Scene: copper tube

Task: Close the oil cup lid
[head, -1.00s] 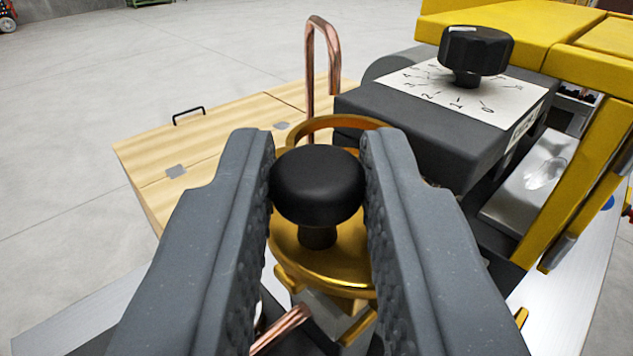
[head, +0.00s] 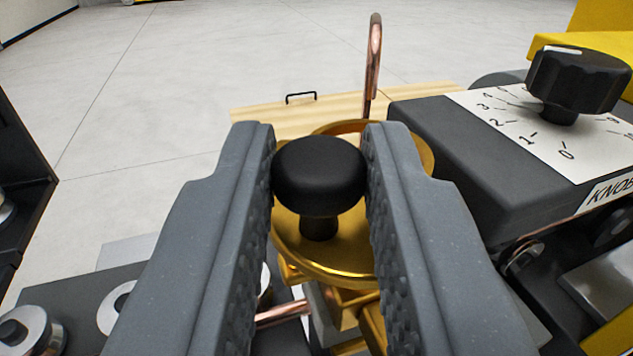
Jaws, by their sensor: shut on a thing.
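The oil cup lid is a round brass disc (head: 345,262) with a black mushroom-shaped knob (head: 318,175) on a short stem. My gripper (head: 318,172) is shut on the black knob, with one grey ribbed finger on each side of it. A brass ring (head: 415,147), probably the cup's rim, shows just behind the lid and is partly hidden by my right finger. I cannot tell how the lid sits relative to the ring. Brass parts below are mostly hidden by the fingers.
A dark box with a black dial knob (head: 576,85) and a numbered white plate stands close on the right. A bent copper tube (head: 373,65) rises behind the ring. A wooden box (head: 270,117) lies beyond. Metal rollers (head: 25,335) are at lower left.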

